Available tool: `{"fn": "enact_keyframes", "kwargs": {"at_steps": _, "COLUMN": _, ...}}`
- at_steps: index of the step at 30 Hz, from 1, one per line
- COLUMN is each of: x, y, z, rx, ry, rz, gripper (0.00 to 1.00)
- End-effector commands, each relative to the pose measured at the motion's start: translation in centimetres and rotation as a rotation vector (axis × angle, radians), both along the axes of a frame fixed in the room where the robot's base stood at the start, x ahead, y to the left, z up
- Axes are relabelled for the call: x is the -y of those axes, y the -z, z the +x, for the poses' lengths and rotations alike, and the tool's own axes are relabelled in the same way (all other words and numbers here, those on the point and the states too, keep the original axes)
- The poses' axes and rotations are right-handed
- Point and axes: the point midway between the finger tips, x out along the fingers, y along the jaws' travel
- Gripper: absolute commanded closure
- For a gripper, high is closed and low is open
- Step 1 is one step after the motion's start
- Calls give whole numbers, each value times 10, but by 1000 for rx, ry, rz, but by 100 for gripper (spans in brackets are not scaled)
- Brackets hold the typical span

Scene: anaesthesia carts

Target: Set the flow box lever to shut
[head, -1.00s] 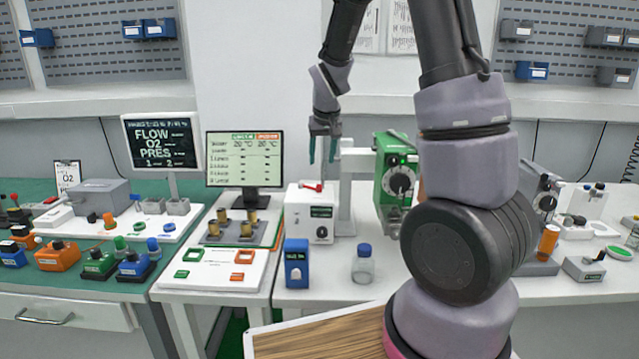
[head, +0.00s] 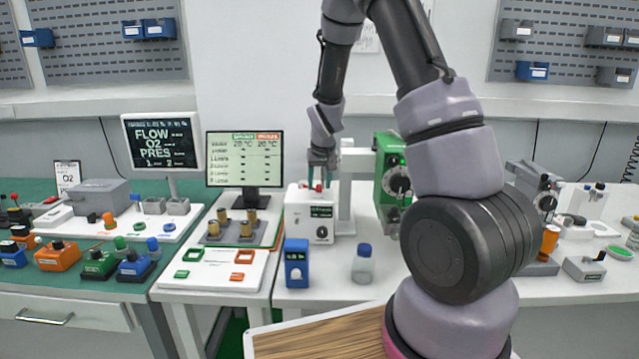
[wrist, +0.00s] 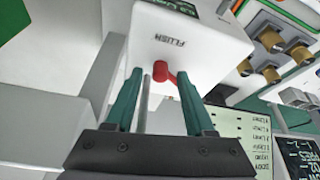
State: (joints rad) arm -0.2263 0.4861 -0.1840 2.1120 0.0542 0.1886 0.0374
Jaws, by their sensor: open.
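The white flow box (head: 309,222) stands on the bench near the middle, with a dark display and a black knob on its front. Its red lever (head: 318,187) is on top, partly hidden by my fingers. In the wrist view the lever (wrist: 162,71) shows as a round red hub with a short red arm slanting away. The box top (wrist: 195,45) carries the word "FLUSH". My gripper (head: 319,178) is open just over the box top, its teal fingers on either side of the lever. I cannot tell whether a finger touches it.
A grey post (head: 345,205) stands close behind and right of the box, with a green device (head: 392,180) further right. A blue box (head: 296,263) and a blue-capped bottle (head: 362,265) stand in front. A monitor (head: 245,160) is to the left.

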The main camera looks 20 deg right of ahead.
Motion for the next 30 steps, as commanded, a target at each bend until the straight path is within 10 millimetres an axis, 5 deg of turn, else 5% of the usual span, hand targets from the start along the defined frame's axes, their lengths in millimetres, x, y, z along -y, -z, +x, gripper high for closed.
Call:
{"fn": "enact_keyframes", "kwargs": {"at_steps": 1, "x": 0, "y": 0, "z": 0, "rx": 0, "ry": 0, "rz": 0, "gripper": 46}}
{"fn": "enact_keyframes", "kwargs": {"at_steps": 5, "x": 0, "y": 0, "z": 0, "rx": 0, "ry": 0, "rz": 0, "gripper": 95}}
{"fn": "enact_keyframes", "kwargs": {"at_steps": 6, "x": 0, "y": 0, "z": 0, "rx": -1, "ry": 0, "rz": 0, "gripper": 100}}
{"fn": "enact_keyframes", "kwargs": {"at_steps": 30, "x": 0, "y": 0, "z": -1, "rx": -2, "ry": 0, "rz": 0, "gripper": 100}}
